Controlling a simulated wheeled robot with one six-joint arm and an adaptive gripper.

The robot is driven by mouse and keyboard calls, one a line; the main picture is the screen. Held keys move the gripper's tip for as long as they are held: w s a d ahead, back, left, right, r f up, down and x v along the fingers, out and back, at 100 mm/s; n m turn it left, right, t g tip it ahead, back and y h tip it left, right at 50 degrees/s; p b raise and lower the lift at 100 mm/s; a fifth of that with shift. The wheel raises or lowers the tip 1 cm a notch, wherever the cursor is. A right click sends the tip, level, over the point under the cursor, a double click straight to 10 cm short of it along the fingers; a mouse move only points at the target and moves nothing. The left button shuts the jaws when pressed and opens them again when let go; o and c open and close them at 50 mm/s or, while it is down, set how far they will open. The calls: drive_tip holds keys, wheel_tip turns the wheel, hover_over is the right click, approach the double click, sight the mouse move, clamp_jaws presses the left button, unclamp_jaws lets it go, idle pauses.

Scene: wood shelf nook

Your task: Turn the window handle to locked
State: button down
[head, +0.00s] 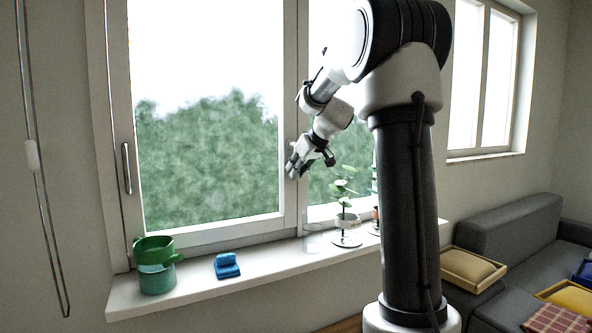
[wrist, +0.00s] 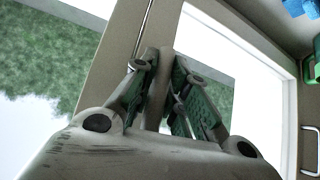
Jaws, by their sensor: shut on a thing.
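My gripper (head: 299,166) is at the middle post of the large window, roughly halfway up in the head view. In the wrist view my gripper (wrist: 165,95) is shut, with its two green-padded fingers on either side of a narrow beige-grey bar, the window handle (wrist: 154,85). Only part of the handle shows between the fingers. In the head view it is hidden by my gripper, and its exact angle cannot be told. The window's middle post (head: 291,212) runs upright behind my gripper.
A separate metal bar pull (head: 126,168) is on the left window frame. A grey sofa (head: 510,232) stands at right.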

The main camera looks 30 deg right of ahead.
drive_tip(key=shift+d, duration=0.1)
drive_tip(key=c, duration=1.4)
unclamp_jaws()
drive_tip(key=v, duration=1.2)
drive_tip(key=shift+d, duration=0.1)
drive_tip(key=shift+m, duration=0.3)
